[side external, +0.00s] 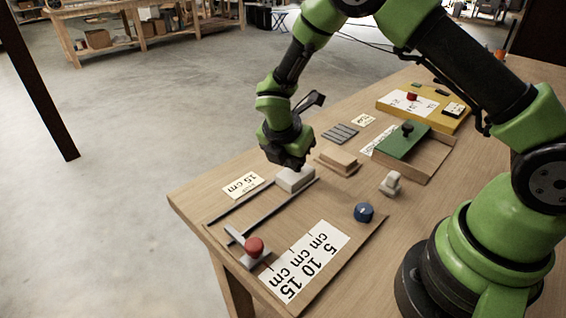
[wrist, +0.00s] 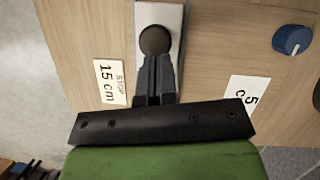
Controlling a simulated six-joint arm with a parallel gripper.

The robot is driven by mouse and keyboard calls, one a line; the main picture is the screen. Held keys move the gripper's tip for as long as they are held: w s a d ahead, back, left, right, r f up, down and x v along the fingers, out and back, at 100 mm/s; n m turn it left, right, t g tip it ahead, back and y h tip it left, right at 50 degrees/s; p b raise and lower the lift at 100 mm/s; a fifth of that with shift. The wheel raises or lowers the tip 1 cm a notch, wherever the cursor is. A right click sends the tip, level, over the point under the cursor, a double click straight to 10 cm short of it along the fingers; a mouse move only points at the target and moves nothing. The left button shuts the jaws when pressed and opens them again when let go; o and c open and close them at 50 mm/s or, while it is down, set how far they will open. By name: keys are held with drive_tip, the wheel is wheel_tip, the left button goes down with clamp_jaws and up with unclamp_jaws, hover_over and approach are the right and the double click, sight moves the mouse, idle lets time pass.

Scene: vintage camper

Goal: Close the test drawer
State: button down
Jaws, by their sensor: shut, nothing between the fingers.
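No drawer is labelled clearly enough for me to name the test drawer with certainty. My gripper (side external: 290,164) is shut, pointing down at a pale block (side external: 296,180) at the end of the dark rails. In the wrist view, my shut fingertips (wrist: 154,62) are beside or touching a dark round knob (wrist: 154,40) on a pale plate (wrist: 173,17); I cannot tell if there is contact. The side view hides this knob. A green panel (side external: 402,142) with a black knob lies in a wooden frame (side external: 436,153) to the right.
A red knob (side external: 254,246) stands on a grey slider near the front. A centimetre scale (side external: 308,258), blue dial (side external: 363,212), white switch (side external: 390,184) and wooden block (side external: 338,160) are nearby. A yellow box (side external: 455,122) is farther back. A 15 cm label (wrist: 109,83) lies left of the plate.

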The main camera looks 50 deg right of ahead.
drive_tip(key=a, duration=0.3)
drive_tip(key=a+r, duration=0.1)
drive_tip(key=shift+s+a, duration=0.3)
drive_tip(key=shift+s, duration=0.1)
drive_tip(key=s+r+m+y, duration=0.1)
drive_tip(key=s+r+m, duration=0.2)
drive_tip(key=r, duration=0.5)
drive_tip(key=s+r+m+y, duration=0.15)
drive_tip(key=r+m, duration=0.25)
drive_tip(key=r, duration=0.4)
drive_tip(key=s+d+r+m+t+y, duration=0.1)
drive_tip(key=s+r+m+t+y, duration=0.2)
drive_tip(key=s+m, duration=1.3)
wheel_tip(320, 180, up, 4)
drive_tip(key=m+t, duration=0.1)
drive_tip(key=t, duration=0.2)
drive_tip(key=shift+r+m+y, duration=0.25)
drive_tip(key=shift+m+y, duration=0.05)
drive_tip(key=shift+y, duration=0.05)
